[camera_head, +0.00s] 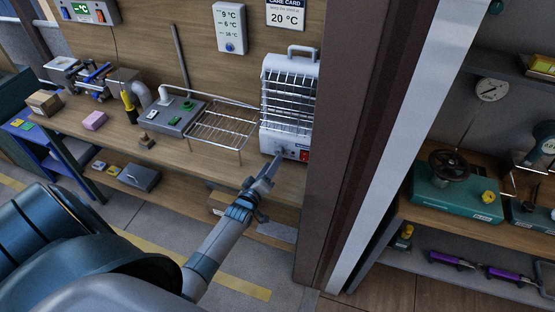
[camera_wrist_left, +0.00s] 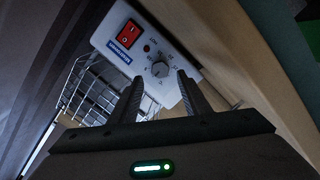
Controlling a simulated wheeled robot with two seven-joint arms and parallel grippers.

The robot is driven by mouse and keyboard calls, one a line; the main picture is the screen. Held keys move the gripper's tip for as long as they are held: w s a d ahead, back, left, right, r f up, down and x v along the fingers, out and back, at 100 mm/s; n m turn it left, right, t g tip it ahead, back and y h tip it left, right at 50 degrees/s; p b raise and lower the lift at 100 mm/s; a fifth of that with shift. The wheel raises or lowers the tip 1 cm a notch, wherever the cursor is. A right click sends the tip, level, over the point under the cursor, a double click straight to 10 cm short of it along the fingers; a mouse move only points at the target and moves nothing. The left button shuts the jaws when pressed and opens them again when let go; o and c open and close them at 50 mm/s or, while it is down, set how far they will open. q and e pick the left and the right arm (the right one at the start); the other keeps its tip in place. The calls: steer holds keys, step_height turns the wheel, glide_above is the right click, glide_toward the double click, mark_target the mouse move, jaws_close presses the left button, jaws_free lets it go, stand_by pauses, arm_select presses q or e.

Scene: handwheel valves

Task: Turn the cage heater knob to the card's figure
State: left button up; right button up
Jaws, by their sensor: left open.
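The white cage heater (camera_head: 288,100) stands at the right end of the wooden bench against the wall. Its control panel shows in the left wrist view with a round grey knob (camera_wrist_left: 160,69) and a red rocker switch (camera_wrist_left: 129,34). The care card (camera_head: 285,17) on the wall reads 20 °C. My left gripper (camera_head: 268,170) is just in front of the heater's lower panel. In the wrist view its fingers (camera_wrist_left: 158,90) are apart, one either side of the knob, not visibly touching it. My right gripper is not in view.
A wire rack (camera_head: 222,125) and a grey box with a green button (camera_head: 180,115) stand left of the heater. A brown post (camera_head: 345,140) rises close on its right. A thermometer card (camera_head: 230,28) hangs above. A teal handwheel valve (camera_head: 455,185) is beyond the post.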

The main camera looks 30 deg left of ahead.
mark_target(279, 152)
arm_select(q)
steer(key=w, duration=0.1)
steer(key=w+b, duration=0.1)
steer(key=w, duration=0.1)
steer(key=w+b, duration=0.1)
steer(key=shift+w+a+f, duration=0.15)
steer(key=shift+a+f, duration=0.2)
steer(key=shift+w, duration=0.2)
steer(key=shift+a+r, duration=0.1)
steer(key=shift+c, duration=0.6)
steer(key=c, duration=0.6)
steer(key=shift+c, duration=0.2)
